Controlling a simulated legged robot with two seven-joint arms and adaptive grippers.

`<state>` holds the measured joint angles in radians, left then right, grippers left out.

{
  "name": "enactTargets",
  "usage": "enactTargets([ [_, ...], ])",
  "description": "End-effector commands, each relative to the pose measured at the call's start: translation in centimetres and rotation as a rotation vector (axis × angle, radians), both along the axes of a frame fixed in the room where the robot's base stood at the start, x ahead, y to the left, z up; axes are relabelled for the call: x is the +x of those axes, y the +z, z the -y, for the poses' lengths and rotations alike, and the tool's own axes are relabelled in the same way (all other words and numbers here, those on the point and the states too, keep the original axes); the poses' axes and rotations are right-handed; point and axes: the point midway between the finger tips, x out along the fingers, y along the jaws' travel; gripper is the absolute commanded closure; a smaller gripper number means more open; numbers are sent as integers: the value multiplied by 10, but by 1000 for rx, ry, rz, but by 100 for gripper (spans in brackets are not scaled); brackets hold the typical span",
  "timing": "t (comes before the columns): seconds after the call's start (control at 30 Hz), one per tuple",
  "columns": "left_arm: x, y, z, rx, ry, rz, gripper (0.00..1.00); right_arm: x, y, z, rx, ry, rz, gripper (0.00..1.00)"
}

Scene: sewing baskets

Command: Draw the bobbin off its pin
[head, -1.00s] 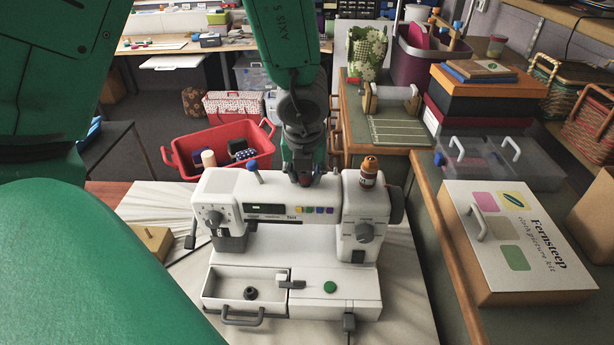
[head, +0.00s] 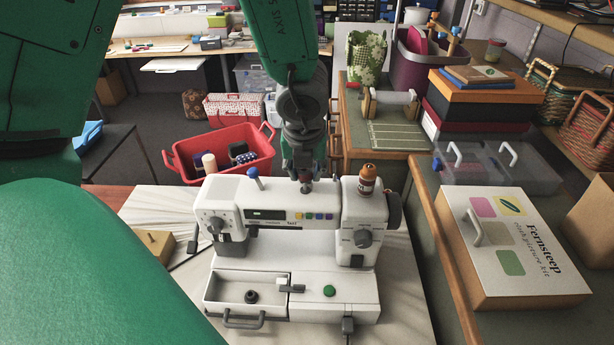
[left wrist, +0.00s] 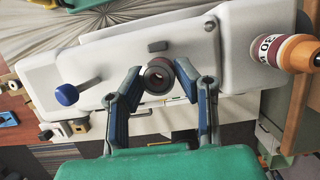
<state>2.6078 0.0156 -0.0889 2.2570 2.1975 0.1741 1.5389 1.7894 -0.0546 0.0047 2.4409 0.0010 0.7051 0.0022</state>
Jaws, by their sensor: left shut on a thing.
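The bobbin is mostly hidden by the fingers there. I cannot make out its pin or whether the bobbin is clear of it. My right gripper is not in view.
A blue-topped post (head: 254,176) stands left of the gripper, and a labelled brown thread spool (head: 367,180) stands close on the right. A red basket (head: 187,168) is behind the machine.

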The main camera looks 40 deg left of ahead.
Motion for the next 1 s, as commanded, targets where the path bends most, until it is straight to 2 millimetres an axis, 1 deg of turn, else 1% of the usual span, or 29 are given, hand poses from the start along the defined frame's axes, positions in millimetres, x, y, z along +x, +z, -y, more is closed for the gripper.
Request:
enactTargets([
  [0.17, 0, 3, 0, -1, 0, 1, 100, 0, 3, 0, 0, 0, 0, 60],
  [0.63, 0, 39, 0, -1, 0, 1, 100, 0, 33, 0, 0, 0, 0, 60],
  [1.0, 0, 40, 0, 0, 0, 0, 100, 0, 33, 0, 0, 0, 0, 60],
])
